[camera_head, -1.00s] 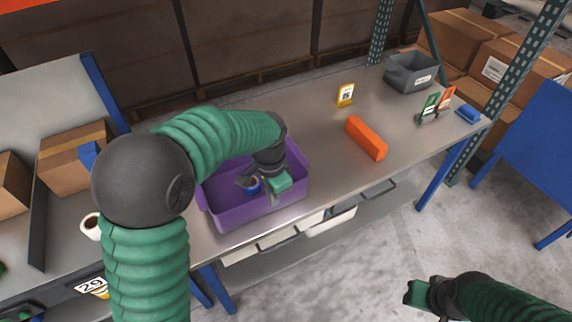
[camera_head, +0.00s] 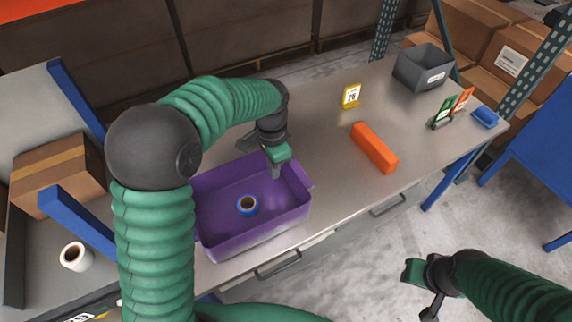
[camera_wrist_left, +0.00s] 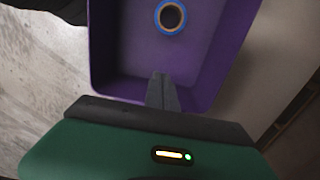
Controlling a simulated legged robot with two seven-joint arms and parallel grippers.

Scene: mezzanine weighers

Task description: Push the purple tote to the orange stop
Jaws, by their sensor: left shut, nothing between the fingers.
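The purple tote (camera_head: 262,234) stands on the grey bench, with a blue-rimmed roll (camera_head: 247,205) inside. The orange stop (camera_head: 374,148) is a bar lying on the bench to the tote's right, with bare bench between them. My left gripper (camera_head: 276,172) is shut and empty, pointing down at the tote's back right part. In the left wrist view its fingers (camera_wrist_left: 162,92) overlap the tote's wall (camera_wrist_left: 185,98); I cannot tell if they touch it. My right gripper (camera_head: 408,272) is off the bench's front edge, far from the tote; its jaw state is unclear.
A yellow card stand (camera_head: 350,96) and a grey bin (camera_head: 424,68) stand behind the stop. Green and orange cards (camera_head: 443,112) and a blue item (camera_head: 485,117) sit at the bench's right end. A white roll (camera_head: 75,256) and cardboard box (camera_head: 62,172) are at left.

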